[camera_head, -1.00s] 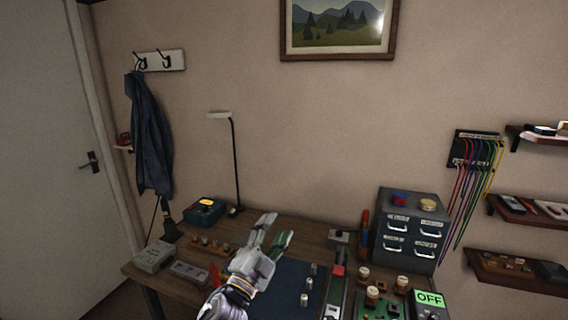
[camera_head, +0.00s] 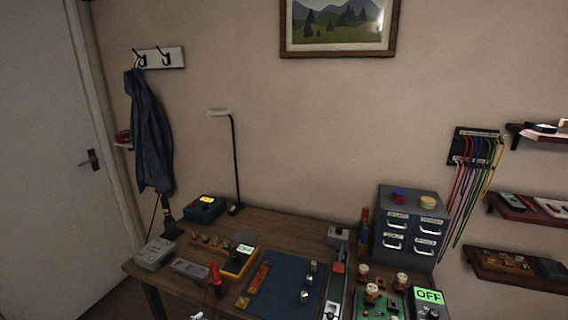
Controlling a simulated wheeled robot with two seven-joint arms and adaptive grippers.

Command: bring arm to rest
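Neither gripper shows clearly in the head view. A small pale piece at the bottom edge, left of centre, may be part of my arm, but I cannot tell. The workbench (camera_head: 290,229) stands against the wall. On it lies a dark blue mat (camera_head: 272,294) with several small metal knobs (camera_head: 306,296) standing on its right part. A yellow multimeter (camera_head: 239,262) with a lit screen and an orange-brown strip (camera_head: 259,278) lie by the mat's left side.
A grey drawer cabinet (camera_head: 410,257) stands at the back right. A green circuit board (camera_head: 378,304) with knobs and a box reading OFF (camera_head: 429,297) stand at the front right. A lamp (camera_head: 234,165) and a soldering station (camera_head: 204,209) stand at the back left.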

